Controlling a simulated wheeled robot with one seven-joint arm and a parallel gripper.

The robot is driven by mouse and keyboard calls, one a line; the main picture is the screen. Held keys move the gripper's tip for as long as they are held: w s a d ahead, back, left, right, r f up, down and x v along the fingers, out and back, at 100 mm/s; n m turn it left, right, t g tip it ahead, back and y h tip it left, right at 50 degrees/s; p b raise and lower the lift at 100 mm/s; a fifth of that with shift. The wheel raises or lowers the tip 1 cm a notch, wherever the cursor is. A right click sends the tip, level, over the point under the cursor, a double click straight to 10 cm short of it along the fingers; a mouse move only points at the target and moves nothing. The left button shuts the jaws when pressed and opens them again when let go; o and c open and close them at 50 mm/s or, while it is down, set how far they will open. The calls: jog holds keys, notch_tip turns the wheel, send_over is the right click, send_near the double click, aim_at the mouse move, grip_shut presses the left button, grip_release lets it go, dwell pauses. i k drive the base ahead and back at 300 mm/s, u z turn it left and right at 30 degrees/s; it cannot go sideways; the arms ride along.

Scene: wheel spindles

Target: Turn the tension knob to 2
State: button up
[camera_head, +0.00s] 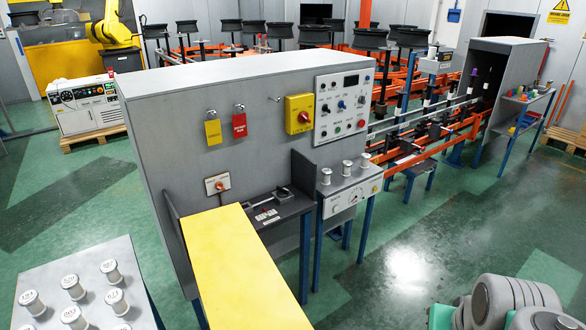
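No label reading "tension" can be read at this size. A grey winder unit (343,181) with white spools on top has a white front plate with a small round dial (336,208) and what looks like a larger scale. A white control panel (343,103) on the big grey cabinet carries several small knobs, including a blue knob (341,105) and a red one (361,124). Which knob is the tension knob, and its setting, I cannot tell. My gripper is not in view; grey rounded links, apparently my arm, show at the bottom right.
A yellow tabletop (235,270) juts forward from the grey cabinet (180,120). A grey table (85,262) with several labelled spools stands at the front left. Orange conveyor rails (435,140) run behind. Open green floor (420,240) lies right of the winder unit.

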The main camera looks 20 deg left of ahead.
aim_at(281, 192)
jog(key=i, duration=2.65)
jog(key=u, duration=3.85)
jog(key=i, duration=0.5)
